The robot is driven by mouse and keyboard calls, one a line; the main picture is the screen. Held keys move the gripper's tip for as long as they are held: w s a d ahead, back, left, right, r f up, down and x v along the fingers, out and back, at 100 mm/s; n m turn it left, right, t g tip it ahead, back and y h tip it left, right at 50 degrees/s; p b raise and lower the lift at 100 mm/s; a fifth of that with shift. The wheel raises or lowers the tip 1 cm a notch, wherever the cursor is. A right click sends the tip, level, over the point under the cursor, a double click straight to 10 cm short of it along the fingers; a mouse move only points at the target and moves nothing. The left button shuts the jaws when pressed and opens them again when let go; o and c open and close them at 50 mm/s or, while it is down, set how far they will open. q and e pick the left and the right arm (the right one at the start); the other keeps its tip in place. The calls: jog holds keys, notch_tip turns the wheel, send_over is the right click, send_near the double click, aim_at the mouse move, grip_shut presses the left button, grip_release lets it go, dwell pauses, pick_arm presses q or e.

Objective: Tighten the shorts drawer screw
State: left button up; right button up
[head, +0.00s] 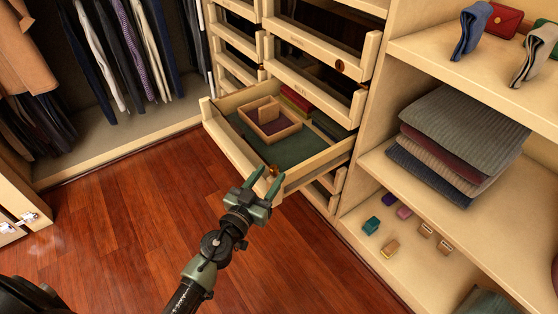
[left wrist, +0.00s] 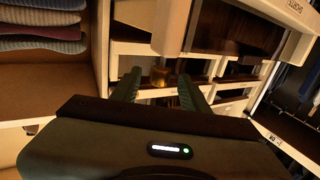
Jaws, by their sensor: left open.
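The open drawer (head: 232,150) juts out from the cabinet, with a green lining inside. A small round brass knob or screw head (head: 273,170) sits at its front; it also shows in the left wrist view (left wrist: 160,76). My left gripper (head: 261,182) is open and empty, pointing at the drawer front. In the left wrist view the brass piece appears between its two green fingertips, with no visible grip on it. I cannot tell the exact gap in depth. Lettering (left wrist: 295,9) on a pale front is only partly readable. My right gripper is not in view.
A wooden divider tray (head: 285,131) and folded cloth lie in the drawer. Shelves on the right hold folded knitwear (head: 465,130) and small boxes (head: 371,226). Hanging clothes (head: 130,50) are at the left. The wooden floor (head: 130,220) is clear.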

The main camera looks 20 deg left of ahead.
aim_at(276, 166)
pick_arm(q)
jog(key=w, duration=0.4)
jog(key=w+d, duration=0.1)
jog(key=w, duration=0.1)
jog(key=shift+w, duration=0.1)
grip_shut()
